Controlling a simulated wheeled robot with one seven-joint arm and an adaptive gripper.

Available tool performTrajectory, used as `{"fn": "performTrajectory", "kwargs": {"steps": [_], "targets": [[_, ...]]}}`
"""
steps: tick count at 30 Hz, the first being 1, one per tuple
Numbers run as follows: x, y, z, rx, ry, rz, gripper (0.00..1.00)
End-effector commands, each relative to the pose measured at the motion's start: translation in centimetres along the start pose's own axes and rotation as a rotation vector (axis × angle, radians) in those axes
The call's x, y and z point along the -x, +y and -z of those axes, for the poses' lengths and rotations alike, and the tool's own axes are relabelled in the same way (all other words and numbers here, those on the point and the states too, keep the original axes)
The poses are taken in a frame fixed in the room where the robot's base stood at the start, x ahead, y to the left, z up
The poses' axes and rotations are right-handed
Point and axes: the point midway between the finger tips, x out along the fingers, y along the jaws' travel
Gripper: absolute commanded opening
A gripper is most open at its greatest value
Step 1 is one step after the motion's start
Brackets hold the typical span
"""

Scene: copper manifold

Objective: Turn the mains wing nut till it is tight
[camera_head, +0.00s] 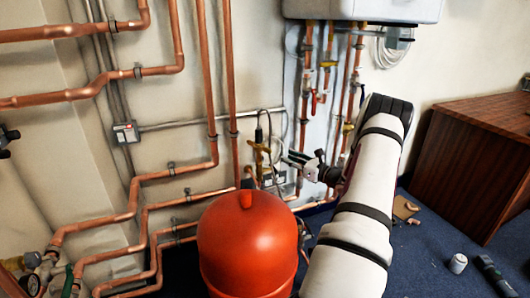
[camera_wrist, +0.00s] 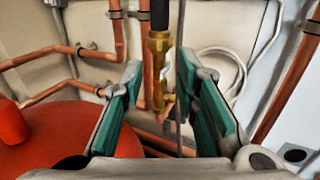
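A brass fitting (camera_wrist: 158,50) with a black top stands upright on the pipework near the middle of the wrist view. It also shows in the head view (camera_head: 260,150), left of my gripper. I cannot make out the mains wing nut for certain; it may be part of this brass fitting. My gripper (camera_wrist: 159,72) is open, with a teal-padded finger on each side of the picture. The brass fitting shows between the fingertips and looks to be beyond them, untouched. In the head view my gripper (camera_head: 291,160) points left towards the fitting.
A red rounded tank (camera_head: 248,245) stands in front, left of my arm. Copper pipes (camera_head: 150,180) run along the wall. A white boiler (camera_head: 365,9) hangs above. A wooden cabinet (camera_head: 475,150) stands right. Small items, including a can (camera_head: 458,263), lie on the blue floor.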

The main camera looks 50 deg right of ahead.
Motion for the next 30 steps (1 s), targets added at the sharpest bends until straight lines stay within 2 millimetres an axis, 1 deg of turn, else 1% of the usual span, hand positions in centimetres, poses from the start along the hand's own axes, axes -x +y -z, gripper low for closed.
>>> {"fn": "performTrajectory", "kwargs": {"steps": [1,9,15,18,21,30], "targets": [[-1.1,0.2,0.1,0.002,-0.001,-0.005,0.28],[-6.5,0.2,0.2,0.002,0.000,-0.005,0.28],[-9.7,0.2,0.1,0.003,0.000,-0.004,0.28],[-10.7,0.2,0.1,0.003,0.001,-0.004,0.28],[-11.3,0.2,0.1,0.001,0.001,-0.003,0.28],[-11.6,0.2,0.0,0.001,0.001,-0.003,0.28]]}}
